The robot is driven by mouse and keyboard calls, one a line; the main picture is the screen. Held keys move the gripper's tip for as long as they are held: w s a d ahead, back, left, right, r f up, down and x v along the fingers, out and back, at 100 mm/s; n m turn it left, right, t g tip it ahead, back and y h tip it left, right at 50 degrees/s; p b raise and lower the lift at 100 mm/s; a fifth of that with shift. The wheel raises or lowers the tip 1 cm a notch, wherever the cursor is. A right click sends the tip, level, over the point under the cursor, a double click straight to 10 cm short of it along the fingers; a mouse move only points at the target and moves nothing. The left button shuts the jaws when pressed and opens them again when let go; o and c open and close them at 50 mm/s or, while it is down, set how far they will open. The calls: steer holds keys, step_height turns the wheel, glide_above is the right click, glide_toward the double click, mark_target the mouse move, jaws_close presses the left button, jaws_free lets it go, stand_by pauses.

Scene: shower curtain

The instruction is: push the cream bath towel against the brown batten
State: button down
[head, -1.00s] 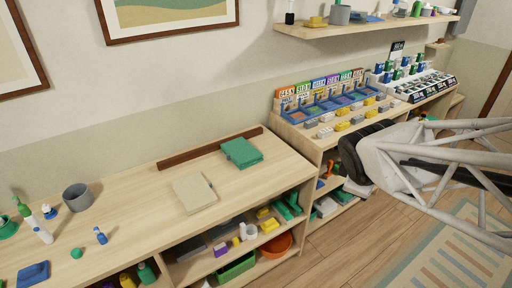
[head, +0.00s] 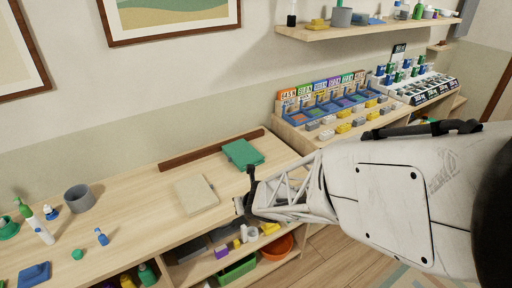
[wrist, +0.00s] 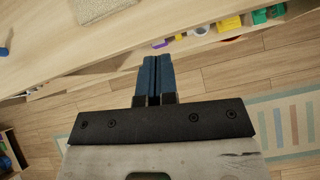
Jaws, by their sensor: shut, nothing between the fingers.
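The cream bath towel (head: 195,194) lies flat and folded on the wooden counter, a little in front of the brown batten (head: 212,150). A strip of bare counter shows between them. The batten runs along the back of the counter by the wall. A corner of the towel also shows at the top of the wrist view (wrist: 100,8). My gripper (head: 240,206) is at the counter's front edge, right of and nearer than the towel, apart from it. In the wrist view its blue fingers (wrist: 155,75) are together and empty, with floor and shelf front beyond them.
A green folded towel (head: 242,154) lies right of the cream one, close to the batten. A grey cup (head: 78,198), bottles and small items stand on the left. Open shelves with bins (head: 235,272) are below the counter.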

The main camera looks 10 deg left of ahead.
mark_target(204, 184)
steer(key=a+f+n, duration=0.1)
steer(key=s+a+f+n, duration=0.1)
steer(key=shift+s+a+f+n+g+y, duration=0.25)
steer(key=shift+a+f+n+g+y, duration=0.05)
steer(key=shift+a+f+n, duration=0.1)
steer(key=x, duration=1)
steer(key=shift+w+a, duration=0.1)
steer(key=shift+w, duration=0.05)
steer(key=shift+w+a, duration=1.15)
steer(key=shift+a, duration=0.2)
steer(key=shift+w+a, duration=0.1)
steer(key=shift+w+a, duration=1.85)
steer(key=shift+a, duration=0.25)
steer(key=shift+w+a, duration=1.85)
steer(key=shift+a, duration=0.25)
steer(key=shift+w+a, duration=0.5)
steer(key=shift+r, duration=0.1)
